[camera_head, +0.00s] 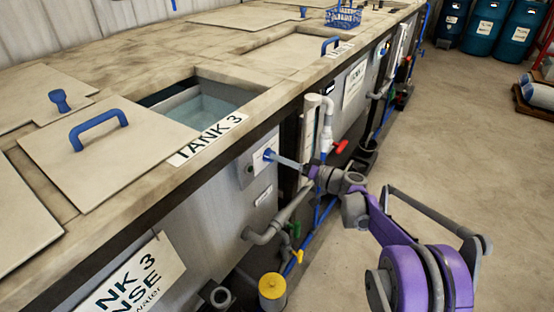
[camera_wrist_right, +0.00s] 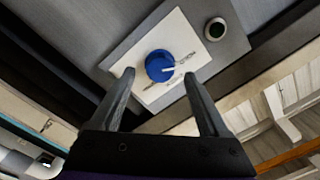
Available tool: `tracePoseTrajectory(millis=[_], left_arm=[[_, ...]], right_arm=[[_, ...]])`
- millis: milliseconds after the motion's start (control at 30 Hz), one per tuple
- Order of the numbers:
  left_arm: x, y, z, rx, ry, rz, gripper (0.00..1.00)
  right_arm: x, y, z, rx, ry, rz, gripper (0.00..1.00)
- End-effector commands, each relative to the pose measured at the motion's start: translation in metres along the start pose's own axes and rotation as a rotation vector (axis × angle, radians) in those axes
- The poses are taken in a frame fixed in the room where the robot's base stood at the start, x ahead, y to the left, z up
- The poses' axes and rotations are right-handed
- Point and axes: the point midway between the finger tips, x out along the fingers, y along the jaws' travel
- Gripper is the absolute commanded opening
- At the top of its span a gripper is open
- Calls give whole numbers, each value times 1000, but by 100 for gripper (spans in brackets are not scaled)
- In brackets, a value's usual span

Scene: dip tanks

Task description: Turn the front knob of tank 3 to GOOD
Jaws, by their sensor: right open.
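The front knob of tank 3 is a round blue dial (camera_wrist_right: 159,66) with a white pointer line, set on a white label plate (camera_wrist_right: 185,42) in the right wrist view. The label's printing is too small and turned to read. In the head view the knob (camera_head: 269,154) is on the tank's front, below the TANK 3 sign (camera_head: 207,139). My right gripper (camera_wrist_right: 160,85) is open, its fingers on either side of the knob's near side; I cannot tell whether they touch it. It also shows in the head view (camera_head: 280,160), pointing at the knob. My left gripper is not in view.
A round button (camera_wrist_right: 215,29) sits beside the label. Pipes (camera_head: 262,235), a red valve handle (camera_head: 341,146) and a yellow-capped canister (camera_head: 272,287) are near my right arm. Tank 3's lid (camera_head: 107,160) is slid partly off the water.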

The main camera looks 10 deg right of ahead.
Motion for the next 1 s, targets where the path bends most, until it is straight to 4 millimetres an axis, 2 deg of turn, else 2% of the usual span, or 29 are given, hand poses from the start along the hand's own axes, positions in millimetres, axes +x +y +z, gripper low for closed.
tracePoseTrajectory(millis=[100,200,500,567,933,1000], left_arm=[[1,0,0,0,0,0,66],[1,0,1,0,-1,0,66],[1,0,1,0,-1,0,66],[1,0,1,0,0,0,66],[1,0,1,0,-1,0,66],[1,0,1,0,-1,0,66]], right_arm=[[14,0,0,1,-1,-2,78],[20,0,0,1,0,0,78],[22,0,0,1,0,0,78],[22,0,0,1,0,0,70],[22,0,0,1,0,0,3],[22,0,0,1,0,0,0]])
